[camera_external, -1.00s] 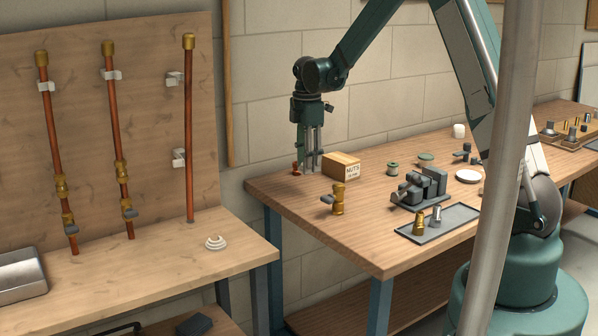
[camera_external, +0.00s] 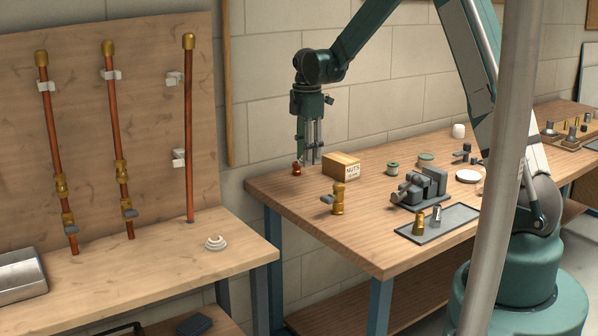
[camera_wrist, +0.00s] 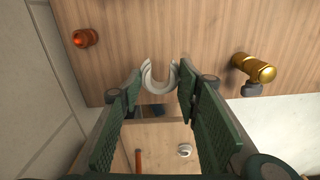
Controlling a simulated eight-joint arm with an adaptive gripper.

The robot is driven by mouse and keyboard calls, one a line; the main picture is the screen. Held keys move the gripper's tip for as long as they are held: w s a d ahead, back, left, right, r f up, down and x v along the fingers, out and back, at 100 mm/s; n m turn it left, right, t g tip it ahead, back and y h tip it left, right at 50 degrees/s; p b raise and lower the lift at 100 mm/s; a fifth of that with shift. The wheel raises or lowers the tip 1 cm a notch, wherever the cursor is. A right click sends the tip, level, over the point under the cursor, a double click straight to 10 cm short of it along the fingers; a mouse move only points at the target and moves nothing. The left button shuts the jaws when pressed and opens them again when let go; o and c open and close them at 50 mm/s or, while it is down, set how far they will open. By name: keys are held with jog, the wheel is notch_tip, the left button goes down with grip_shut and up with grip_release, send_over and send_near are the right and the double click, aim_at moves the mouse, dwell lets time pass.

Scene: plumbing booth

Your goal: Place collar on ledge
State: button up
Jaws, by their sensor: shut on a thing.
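A white U-shaped piece, which looks like the collar (camera_wrist: 158,76), sits between my fingertips in the wrist view. My gripper (camera_external: 310,160) is shut on it, above the back left corner of the right workbench. It is too small to make out clearly in the external view. The ledge is not clearly marked. The left bench top (camera_external: 150,270) forms a wooden shelf under the pipe board, and part of it shows between my fingers in the wrist view (camera_wrist: 165,135).
A small red-brown fitting (camera_external: 297,169), a nuts box (camera_external: 341,165) and a brass valve (camera_external: 338,198) stand near my gripper. A white ringed piece (camera_external: 215,242) lies on the left bench. Copper pipes (camera_external: 189,130) stand against the board. A gap separates the benches.

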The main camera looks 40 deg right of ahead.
jog(key=shift+f, duration=0.1)
